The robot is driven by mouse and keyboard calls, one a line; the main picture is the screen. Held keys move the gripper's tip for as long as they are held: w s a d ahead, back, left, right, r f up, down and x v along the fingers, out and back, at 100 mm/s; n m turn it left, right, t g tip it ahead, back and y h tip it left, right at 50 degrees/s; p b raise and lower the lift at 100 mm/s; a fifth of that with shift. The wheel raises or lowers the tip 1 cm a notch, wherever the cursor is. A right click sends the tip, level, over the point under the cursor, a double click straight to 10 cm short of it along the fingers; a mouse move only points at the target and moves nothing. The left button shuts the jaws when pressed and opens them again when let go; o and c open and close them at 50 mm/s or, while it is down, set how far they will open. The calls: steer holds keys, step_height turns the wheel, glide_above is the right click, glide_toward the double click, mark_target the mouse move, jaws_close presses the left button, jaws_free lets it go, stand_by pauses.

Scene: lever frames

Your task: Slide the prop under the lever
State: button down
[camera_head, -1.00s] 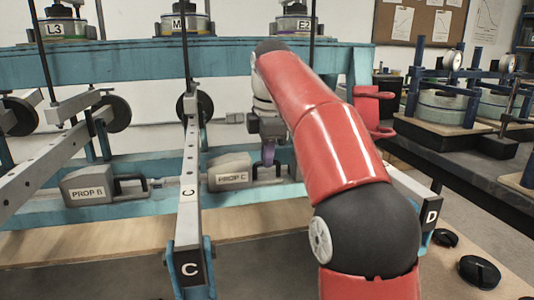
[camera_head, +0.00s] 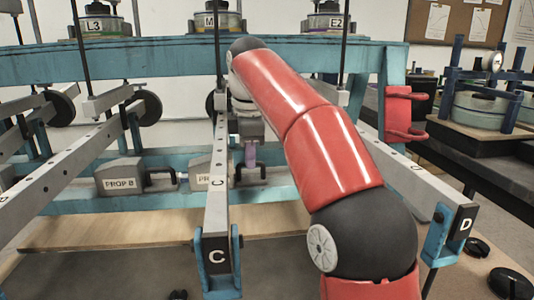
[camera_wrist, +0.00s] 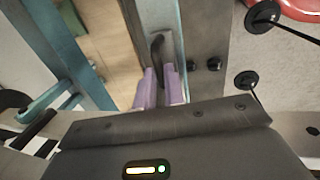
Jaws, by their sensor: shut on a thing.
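My gripper (camera_head: 250,158) has purple fingers shut on the dark handle of prop C; fingers (camera_wrist: 159,88) and handle (camera_wrist: 157,48) also show in the wrist view. Prop C (camera_head: 201,171) is a grey wedge-shaped block on the blue lower rail. Its body shows on the left side of the lever C bar, its handle on the right. Lever C (camera_head: 218,185) is a long grey bar, with a black C plate at its near end, and crosses in front of the prop. Whether they touch is hidden.
Prop B (camera_head: 122,177) sits to the left on the same rail, its handle close to prop C. Lever D (camera_head: 425,187) runs along the right side of my arm. A wooden board (camera_head: 110,232) lies in front of the rail. Black round pieces (camera_head: 510,283) lie at right.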

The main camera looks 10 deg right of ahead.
steer(key=shift+a, duration=0.25)
steer(key=c, duration=1.5)
jaws_free()
steer(key=shift+a, duration=0.15)
steer(key=shift+d, duration=0.2)
